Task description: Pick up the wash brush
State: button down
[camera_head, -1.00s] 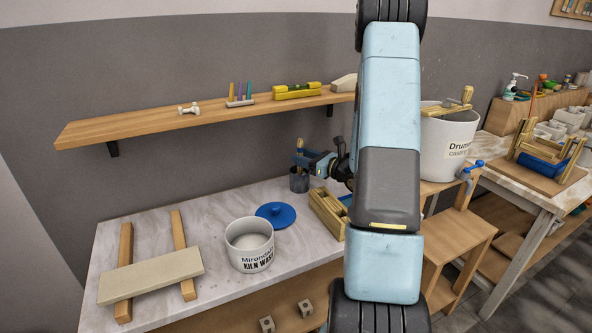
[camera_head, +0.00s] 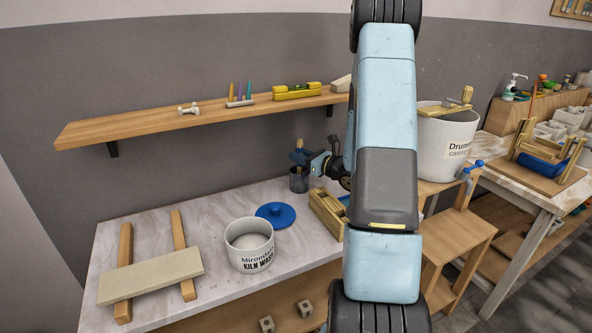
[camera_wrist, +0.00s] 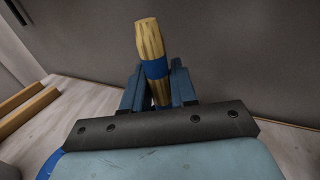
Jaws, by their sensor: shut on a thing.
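The wash brush (camera_wrist: 151,50) shows in the wrist view as a wooden handle with a blue band, upright between the fingers. My gripper (camera_head: 300,157) is shut on this handle, just above the dark grey cup (camera_head: 299,181) at the back of the marble-topped bench in the head view. It also shows in the wrist view (camera_wrist: 158,90). The brush's lower end is hidden, and I cannot tell whether it is still inside the cup.
A white kiln wash tub (camera_head: 250,245) and its blue lid (camera_head: 276,215) are on the bench (camera_head: 200,225). A wooden rack (camera_head: 328,213) is right of the cup. A wall shelf (camera_head: 150,126) runs above. A board on two strips (camera_head: 150,277) lies at left.

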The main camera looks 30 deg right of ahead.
jog(key=shift+r, duration=5.05)
jog(key=shift+s, duration=0.1)
